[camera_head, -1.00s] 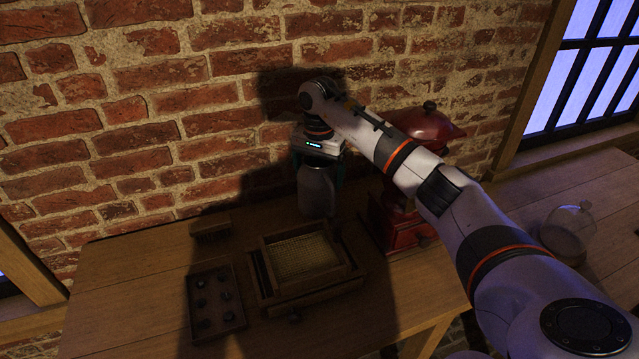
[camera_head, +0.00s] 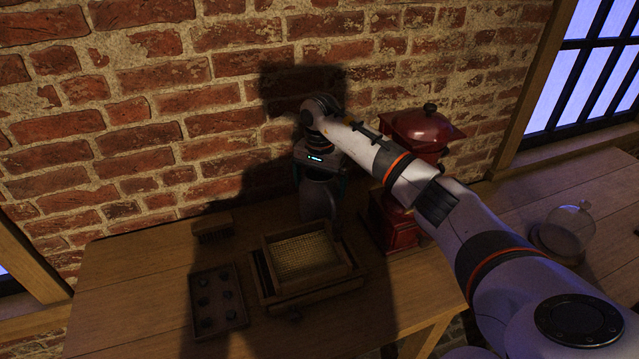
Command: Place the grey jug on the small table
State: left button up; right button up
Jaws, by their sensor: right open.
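My right gripper (camera_head: 318,172) hangs from the wrist of my right arm, near the brick wall at the back of a wooden table (camera_head: 130,285). Its fingers are in deep shadow. A dark grey rounded shape, which looks like the grey jug (camera_head: 319,200), stands on the table directly below the gripper and partly hidden by it. I cannot tell whether the fingers touch it or are around it. My left gripper is not in view. I cannot tell which table is the small one; another wooden table (camera_head: 525,200) stands at the right.
A wooden sieve box (camera_head: 350,262) sits in front of the jug, with a tray of several dark pieces (camera_head: 218,302) and a brush (camera_head: 212,230) to its left. A red grinder (camera_head: 425,140) stands close at the right. A glass dome (camera_head: 568,228) is on the right table.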

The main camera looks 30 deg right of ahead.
notch_tip(320, 180, up, 12)
jog(key=b, duration=0.3)
jog(key=shift+f, duration=0.1)
dwell(0.3)
